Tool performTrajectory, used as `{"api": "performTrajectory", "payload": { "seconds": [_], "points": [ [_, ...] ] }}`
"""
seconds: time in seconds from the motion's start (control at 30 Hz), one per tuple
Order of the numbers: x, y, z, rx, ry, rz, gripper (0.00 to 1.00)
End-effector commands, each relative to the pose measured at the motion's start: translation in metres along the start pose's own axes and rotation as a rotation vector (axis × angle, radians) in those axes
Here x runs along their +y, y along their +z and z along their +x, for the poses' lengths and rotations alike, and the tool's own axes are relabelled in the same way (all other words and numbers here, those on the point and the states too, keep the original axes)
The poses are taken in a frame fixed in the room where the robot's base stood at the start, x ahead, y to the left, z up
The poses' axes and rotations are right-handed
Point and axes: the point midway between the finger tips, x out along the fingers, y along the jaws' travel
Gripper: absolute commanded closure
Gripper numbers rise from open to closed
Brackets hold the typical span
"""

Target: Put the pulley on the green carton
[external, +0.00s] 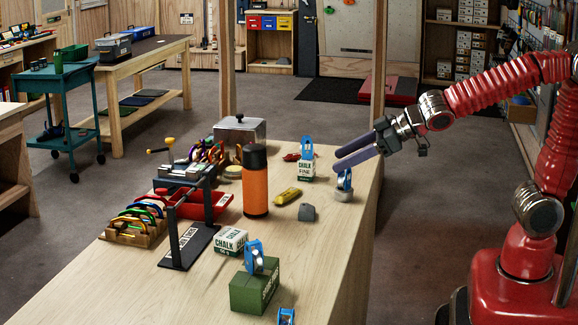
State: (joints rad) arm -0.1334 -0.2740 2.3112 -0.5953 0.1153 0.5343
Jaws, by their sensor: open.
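The green carton (255,288) stands near the front of the wooden table. A blue pulley (254,258) shows upright at its top and appears to rest on it. Another blue pulley (344,180) stands on a grey round piece (344,196) near the table's right edge. A third blue pulley (306,148) is on the small white and green chalk box at the back. One more blue piece shows at the bottom picture edge. My gripper (340,160) is open, its fingers pointing left just above the pulley on the grey piece. I cannot tell whether they touch it.
An orange bottle (255,185) stands mid-table. A chalk box (231,242), a black stand (190,245) and a rack of carabiners (137,222) are to the left. A yellow piece (288,196) and a grey block (307,212) lie between. The right front of the table is clear.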

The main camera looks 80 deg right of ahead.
Motion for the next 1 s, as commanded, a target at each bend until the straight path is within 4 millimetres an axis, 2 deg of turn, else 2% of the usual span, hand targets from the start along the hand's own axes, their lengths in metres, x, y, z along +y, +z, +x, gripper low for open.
{"api": "performTrajectory", "payload": {
  "seconds": [0.1, 0.3, 0.43, 0.6, 0.7, 0.8, 1.0],
  "points": [
    [0.026, 0.023, -0.031, -0.073, 0.069, 0.029, 0.47],
    [0.048, 0.072, -0.082, -0.226, 0.124, 0.075, 0.47],
    [0.048, 0.108, -0.115, -0.329, 0.118, 0.103, 0.47],
    [0.036, 0.15, -0.155, -0.45, 0.066, 0.13, 0.47],
    [0.028, 0.166, -0.17, -0.495, 0.034, 0.137, 0.47],
    [0.023, 0.173, -0.177, -0.517, 0.016, 0.139, 0.47],
    [0.022, 0.174, -0.178, -0.522, 0.013, 0.138, 0.47]
  ]
}}
